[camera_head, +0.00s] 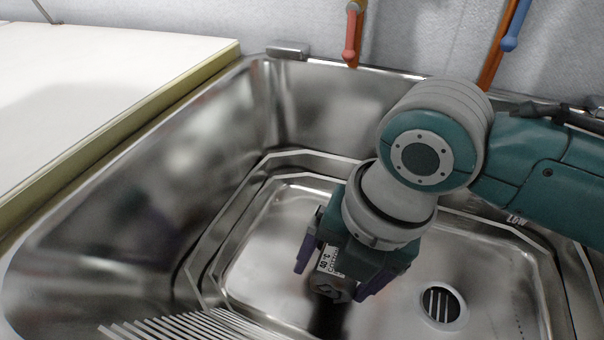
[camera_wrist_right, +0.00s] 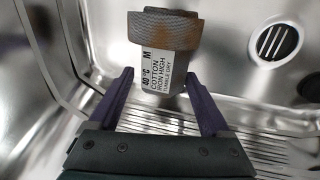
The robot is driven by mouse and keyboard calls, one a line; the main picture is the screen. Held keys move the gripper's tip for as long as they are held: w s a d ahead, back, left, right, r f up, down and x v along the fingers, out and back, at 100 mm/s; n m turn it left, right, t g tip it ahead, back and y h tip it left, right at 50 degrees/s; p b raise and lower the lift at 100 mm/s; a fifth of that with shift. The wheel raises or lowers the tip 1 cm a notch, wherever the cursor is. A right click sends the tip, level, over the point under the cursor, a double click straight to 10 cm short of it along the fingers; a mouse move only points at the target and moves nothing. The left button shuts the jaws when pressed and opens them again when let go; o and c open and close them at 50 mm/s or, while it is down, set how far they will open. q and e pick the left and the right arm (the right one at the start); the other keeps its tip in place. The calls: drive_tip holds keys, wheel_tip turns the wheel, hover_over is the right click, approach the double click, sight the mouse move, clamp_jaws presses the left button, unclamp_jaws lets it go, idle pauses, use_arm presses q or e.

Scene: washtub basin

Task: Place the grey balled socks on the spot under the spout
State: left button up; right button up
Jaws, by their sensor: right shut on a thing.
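My right gripper (camera_head: 333,282) reaches down into the steel basin, left of the drain. It is shut on the grey balled socks (camera_head: 331,286), which sit between the purple fingers. In the right wrist view the socks (camera_wrist_right: 166,30) show a grey ribbed top with a brownish patch and a white care label reading 40 °C, M, cotton. The right gripper's fingers (camera_wrist_right: 160,76) are on either side of the label. A dark shadow lies below the socks in the head view. I cannot make out the spout or the spot under it. My left gripper is out of view.
The round drain (camera_head: 442,304) is right of the gripper; it also shows in the right wrist view (camera_wrist_right: 276,42). A ribbed section (camera_head: 190,328) lies at the near left. A pale counter (camera_head: 90,90) borders the left. Red (camera_head: 350,50) and blue (camera_head: 511,38) tap handles hang at the back.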

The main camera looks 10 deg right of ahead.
drive_tip(key=shift+s+d+b+x, duration=0.15)
drive_tip(key=shift+b+x, duration=0.25)
drive_tip(key=shift+x, duration=0.55)
drive_tip(key=shift+s+d+b+x, duration=0.1)
drive_tip(key=shift+d+b+x, duration=0.2)
drive_tip(key=shift+x, duration=0.6)
drive_tip(key=shift+w+a+f, duration=0.1)
drive_tip(key=shift+f, duration=0.05)
drive_tip(key=shift+f, duration=0.15)
drive_tip(key=o, duration=1.2)
drive_tip(key=shift+c, duration=0.2)
